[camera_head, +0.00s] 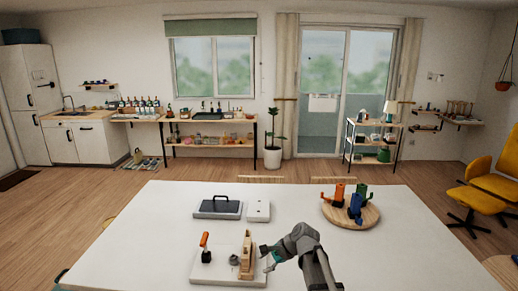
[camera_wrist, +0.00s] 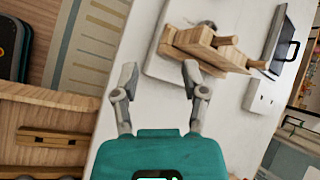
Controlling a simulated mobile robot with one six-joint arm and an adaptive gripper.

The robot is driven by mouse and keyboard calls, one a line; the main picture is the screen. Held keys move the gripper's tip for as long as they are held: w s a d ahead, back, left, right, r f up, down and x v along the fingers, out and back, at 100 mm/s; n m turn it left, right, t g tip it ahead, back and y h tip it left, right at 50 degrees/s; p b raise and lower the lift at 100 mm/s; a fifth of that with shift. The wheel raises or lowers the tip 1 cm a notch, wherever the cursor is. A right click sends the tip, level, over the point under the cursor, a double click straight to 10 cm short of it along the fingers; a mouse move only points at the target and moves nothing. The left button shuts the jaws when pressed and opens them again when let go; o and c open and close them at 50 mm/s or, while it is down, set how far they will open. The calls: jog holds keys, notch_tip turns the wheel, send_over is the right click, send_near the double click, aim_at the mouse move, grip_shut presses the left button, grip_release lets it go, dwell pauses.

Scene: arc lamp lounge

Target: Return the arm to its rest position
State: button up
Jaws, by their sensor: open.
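My arm reaches over the white table (camera_head: 150,215) from its front edge in the head view. My gripper (camera_head: 266,258) is low over the table, just right of a wooden block piece (camera_head: 247,254) on a white board (camera_head: 212,268). In the wrist view my gripper (camera_wrist: 160,72) has its two fingers spread apart with nothing between them. The wooden piece (camera_wrist: 205,46) lies ahead and to the right of the fingers there. I cannot tell from these views whether a finger touches it.
An orange-handled tool (camera_head: 205,247) stands on the board's left. Behind are a dark tray with a handle (camera_head: 217,208) and a white box (camera_head: 258,211). A round wooden board (camera_head: 350,218) holds orange, blue and green items at right. The table's left side is clear.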

jog(key=s+d+f+n+g+h, duration=0.1)
jog(key=s+d+f+n+h, duration=0.1)
jog(key=s+d+n+h, duration=0.2)
jog(key=s+d+f+n+g+h, duration=0.1)
jog(key=s+d+f+n+h, duration=0.2)
jog(key=s+d+n, duration=0.5)
jog(key=s+d, duration=0.3)
jog(key=s, duration=0.1)
jog(key=shift+h, duration=0.4)
jog(key=shift+c, duration=0.3)
